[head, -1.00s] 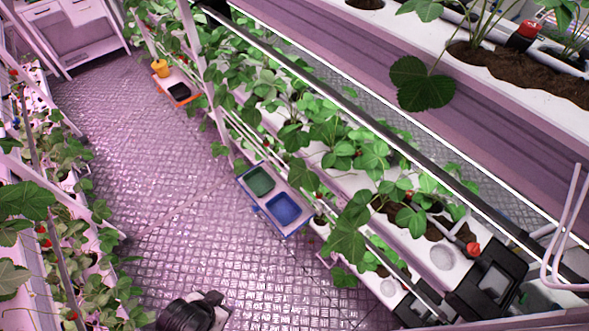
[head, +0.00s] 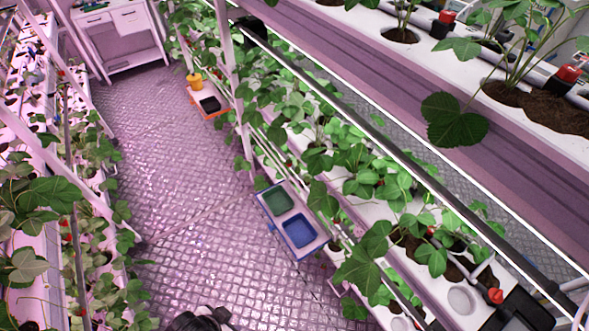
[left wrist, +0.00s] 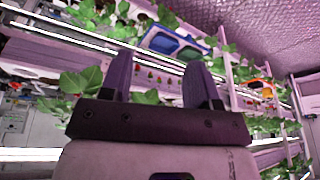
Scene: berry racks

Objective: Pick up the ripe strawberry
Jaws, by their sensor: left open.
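A small red spot (head: 430,231), perhaps a ripe strawberry, shows among the leaves of the right-hand rack (head: 462,300) in the head view. It is too small to be sure. Tiny red spots (left wrist: 160,80) also show in a row between my fingers in the left wrist view; I cannot tell whether they are berries. My left gripper (left wrist: 162,68) is open with nothing between its two dark fingers, pointing toward a planted rack. In the head view only a dark part of my arm shows at the bottom edge. My right gripper is not in view.
A crate with a green bin (head: 278,200) and a blue bin (head: 298,231) hangs at the right rack's aisle side. An orange tray (head: 212,112) sits farther back. The aisle floor (head: 180,190) is clear. A planted rack (head: 30,275) lines the left. A long dark pipe (head: 400,155) crosses.

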